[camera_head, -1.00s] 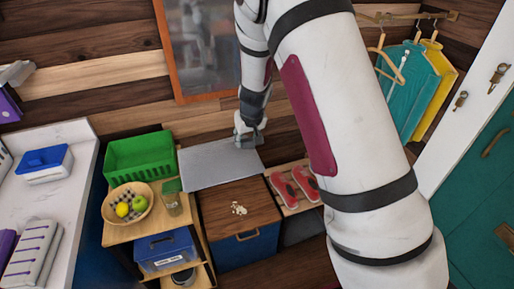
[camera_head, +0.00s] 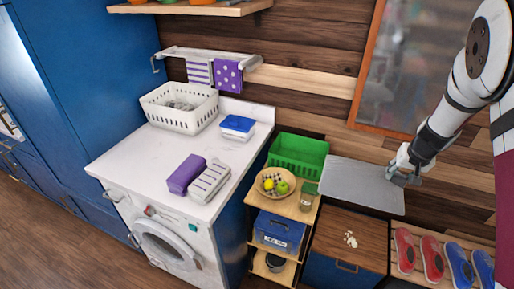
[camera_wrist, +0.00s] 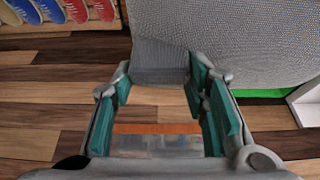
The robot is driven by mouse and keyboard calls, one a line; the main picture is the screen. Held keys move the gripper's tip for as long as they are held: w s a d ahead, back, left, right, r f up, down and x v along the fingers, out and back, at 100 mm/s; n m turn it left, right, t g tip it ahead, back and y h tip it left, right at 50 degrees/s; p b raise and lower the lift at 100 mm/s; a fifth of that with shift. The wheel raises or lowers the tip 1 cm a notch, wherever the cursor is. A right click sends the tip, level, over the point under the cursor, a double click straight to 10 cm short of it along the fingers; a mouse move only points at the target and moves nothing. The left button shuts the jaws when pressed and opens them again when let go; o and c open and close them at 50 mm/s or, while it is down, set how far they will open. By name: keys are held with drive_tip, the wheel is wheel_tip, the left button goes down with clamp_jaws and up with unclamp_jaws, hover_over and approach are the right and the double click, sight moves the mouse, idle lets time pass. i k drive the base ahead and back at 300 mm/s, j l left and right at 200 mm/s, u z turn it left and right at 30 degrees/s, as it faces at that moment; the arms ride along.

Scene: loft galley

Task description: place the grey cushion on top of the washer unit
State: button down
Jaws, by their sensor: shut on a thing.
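The grey cushion (camera_head: 362,186) is a flat grey slab held by its right edge in my gripper (camera_head: 404,172), in the air above the wooden-topped blue chest. In the wrist view the cushion (camera_wrist: 250,40) fills the upper right, with a corner of it between the fingers of my gripper (camera_wrist: 165,85). The washer unit (camera_head: 170,240) stands at the left with a round door and a white countertop. The cushion is to the right of the washer unit and apart from it.
A shelf with a green crate (camera_head: 298,156) and fruit bowl (camera_head: 274,182) stands between. A towel rail (camera_head: 205,55) hangs above.

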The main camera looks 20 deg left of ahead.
sight(160, 156)
drive_tip(key=j+u, duration=0.35)
drive_tip(key=j, duration=2.75)
drive_tip(key=i+j+u, duration=0.15)
drive_tip(key=j, duration=0.35)
drive_tip(key=i+j, duration=0.4)
drive_tip(key=i, duration=0.05)
